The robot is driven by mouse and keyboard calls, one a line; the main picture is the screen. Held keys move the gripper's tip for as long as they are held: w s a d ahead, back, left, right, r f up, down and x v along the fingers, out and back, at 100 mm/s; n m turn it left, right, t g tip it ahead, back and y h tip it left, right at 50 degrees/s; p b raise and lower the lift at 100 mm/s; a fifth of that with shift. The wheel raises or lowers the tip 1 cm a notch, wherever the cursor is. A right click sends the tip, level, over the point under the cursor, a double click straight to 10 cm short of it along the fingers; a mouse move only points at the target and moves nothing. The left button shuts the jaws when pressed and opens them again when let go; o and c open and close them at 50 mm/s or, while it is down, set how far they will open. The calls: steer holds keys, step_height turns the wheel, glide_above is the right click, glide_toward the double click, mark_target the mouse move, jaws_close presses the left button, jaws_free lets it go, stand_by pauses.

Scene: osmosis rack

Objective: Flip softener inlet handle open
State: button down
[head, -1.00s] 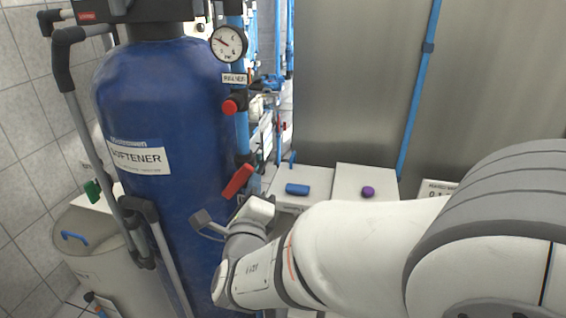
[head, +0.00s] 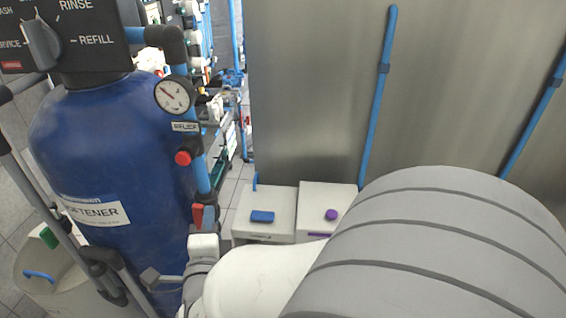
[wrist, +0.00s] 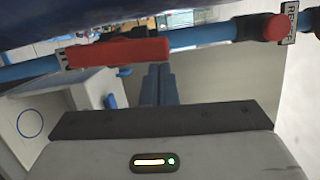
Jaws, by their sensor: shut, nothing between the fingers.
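The softener is a blue tank (head: 110,150) with a SOFTENER label, at the left of the head view. A blue pipe runs down its right side. The red inlet handle (head: 197,214) sits low on this pipe and looks upright, roughly in line with it. In the wrist view the red handle (wrist: 120,52) lies roughly along the blue pipe (wrist: 200,38). My gripper (wrist: 160,82) is shut and empty, its dark fingers close to the handle's end; I cannot tell whether they touch it. In the head view, its white body is just below the handle and its fingertips are hidden.
A gauge (head: 173,95) and a red knob (head: 183,158) sit higher on the same pipe. A grey wall panel (head: 310,90) is behind.

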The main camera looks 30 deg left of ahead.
steer(key=shift+s+a, duration=0.1)
stand_by(0.4)
steer(key=s+d+b, duration=0.3)
steer(key=s+d, duration=0.3)
steer(key=d, duration=0.4)
steer(key=shift+f, duration=0.15)
